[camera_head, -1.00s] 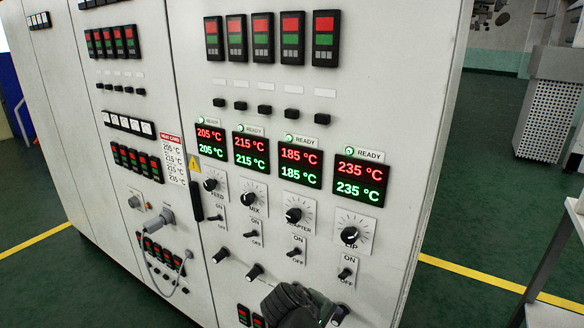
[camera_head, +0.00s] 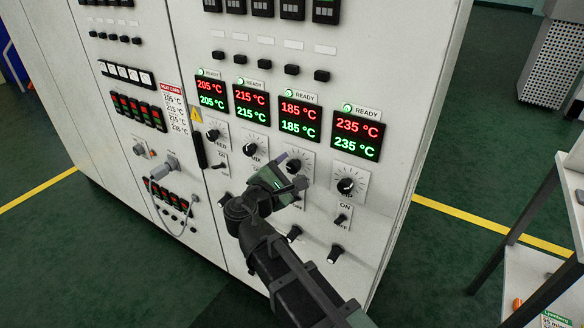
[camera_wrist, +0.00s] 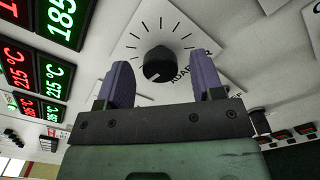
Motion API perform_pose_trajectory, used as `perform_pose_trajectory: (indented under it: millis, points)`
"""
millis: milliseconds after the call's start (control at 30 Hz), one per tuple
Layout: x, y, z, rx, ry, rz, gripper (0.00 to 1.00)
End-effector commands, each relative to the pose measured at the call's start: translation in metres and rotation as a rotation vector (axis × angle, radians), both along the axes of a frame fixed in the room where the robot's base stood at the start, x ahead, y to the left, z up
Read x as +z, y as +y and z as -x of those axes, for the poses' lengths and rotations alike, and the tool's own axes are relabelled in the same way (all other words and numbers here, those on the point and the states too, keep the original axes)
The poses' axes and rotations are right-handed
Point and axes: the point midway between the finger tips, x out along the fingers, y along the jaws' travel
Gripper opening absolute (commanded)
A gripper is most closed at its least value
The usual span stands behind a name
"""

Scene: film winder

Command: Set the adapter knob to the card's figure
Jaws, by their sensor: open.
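The adapter knob (camera_head: 294,166) is a round black knob on a white dial plate. In the wrist view the adapter knob (camera_wrist: 158,65) stands between and beyond the two purple fingers. My gripper (camera_head: 290,171) is open and empty in front of it, with a finger on either side; contact cannot be told. The adapter display (camera_head: 299,119) above reads 185 °C in red and 185 °C in green, under a lit green READY lamp. The heat card (camera_head: 174,110) at the left lists several small figures; its third line appears to read 215 °C.
The feed knob (camera_head: 213,134), mix knob (camera_head: 250,149) and right-hand knob (camera_head: 346,185) sit on neighbouring dials. ON/OFF switches lie below, one (camera_head: 341,220) under the right-hand dial. A grey cable (camera_head: 157,204) loops at lower left. A shelf (camera_head: 530,270) stands at right.

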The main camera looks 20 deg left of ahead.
Motion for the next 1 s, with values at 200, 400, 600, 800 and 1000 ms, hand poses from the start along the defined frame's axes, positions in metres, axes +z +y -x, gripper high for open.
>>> perform_pose_trajectory:
  millis: [200, 400, 600, 800, 1000]
  points:
    - [0.0000, -0.0037, -0.0130, 0.000, 0.000, -0.001, 0.61]
    - [-0.0001, -0.0036, -0.0126, -0.001, 0.000, -0.001, 0.53]
    - [-0.0001, -0.0036, -0.0124, -0.001, 0.000, -0.001, 0.23]
    - [-0.0001, -0.0036, -0.0123, -0.001, 0.000, -0.004, 0.12]
    - [-0.0002, -0.0037, -0.0123, -0.001, -0.009, -0.037, 0.12]
